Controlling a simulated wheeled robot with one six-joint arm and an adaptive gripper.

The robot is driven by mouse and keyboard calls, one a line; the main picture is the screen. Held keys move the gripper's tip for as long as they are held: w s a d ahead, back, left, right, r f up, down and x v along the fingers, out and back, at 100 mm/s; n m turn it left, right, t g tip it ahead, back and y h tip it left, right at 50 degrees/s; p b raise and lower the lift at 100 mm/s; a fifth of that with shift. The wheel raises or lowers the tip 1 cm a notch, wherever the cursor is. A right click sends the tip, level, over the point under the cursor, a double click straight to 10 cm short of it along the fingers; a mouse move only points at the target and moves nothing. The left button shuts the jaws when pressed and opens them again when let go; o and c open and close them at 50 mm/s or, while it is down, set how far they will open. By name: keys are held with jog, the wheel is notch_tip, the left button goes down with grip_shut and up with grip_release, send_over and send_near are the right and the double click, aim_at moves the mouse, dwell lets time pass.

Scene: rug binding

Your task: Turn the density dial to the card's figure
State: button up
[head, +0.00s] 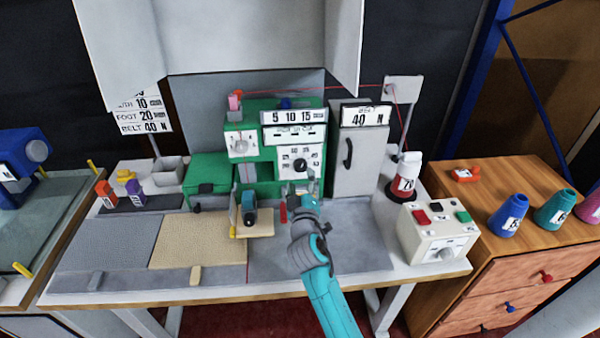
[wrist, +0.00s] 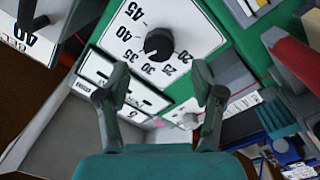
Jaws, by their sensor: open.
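A black round dial (head: 299,164) sits on a white plate on the front of the green machine (head: 250,168). It also shows in the wrist view as a black knob (wrist: 158,44), ringed by figures including 20, 25, 30, 35, 40 and 45. I cannot tell which figure its pointer marks. My gripper (head: 304,190) is just below the dial in the head view. In the wrist view my gripper (wrist: 160,72) has its fingers spread, with the knob beyond and between the tips, apart from them. A card (head: 145,110) at the left shows lines with 10, 20 and 40 N.
A grey cabinet (head: 358,160) with a black handle and a "40 N" sign (head: 366,115) stands right of the machine. A red-and-white bottle (head: 405,178) and a button box (head: 438,232) stand further right. A teal-and-black tool (head: 248,208) lies left of my arm. Grey mat space (head: 350,240) is clear.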

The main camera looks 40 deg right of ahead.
jog(key=v, duration=0.6)
jog(key=shift+s, duration=0.2)
jog(key=shift+a, duration=0.15)
jog(key=s+a+f+y, duration=0.1)
jog(key=s+a+f, duration=0.1)
jog(key=s+f, duration=0.1)
jog(key=s+a+f+n+y, duration=0.1)
jog(key=s+a+f+y, duration=0.1)
jog(key=s+a+f, duration=0.1)
jog(key=s+a+f+y, duration=0.1)
jog(key=s+a+f, duration=0.1)
jog(key=s+a, duration=0.1)
jog(key=shift+s+f+t+y, duration=0.2)
jog(key=shift+f+t+y, duration=0.1)
jog(key=shift+f+t, duration=0.1)
jog(key=s+a+f+y, duration=0.1)
jog(key=s+a+y, duration=0.3)
jog(key=s, duration=0.6)
jog(key=s+a+f+y, duration=0.1)
jog(key=s+a+f, duration=0.1)
jog(key=s+a, duration=0.65)
jog(key=s+d+r+m+y, duration=0.1)
jog(key=s+r, duration=0.4)
jog(key=s, duration=0.7)
jog(key=shift+s+r+m+g, duration=0.25)
jog(key=shift+s+m+g, duration=0.15)
jog(key=shift+m, duration=0.4)
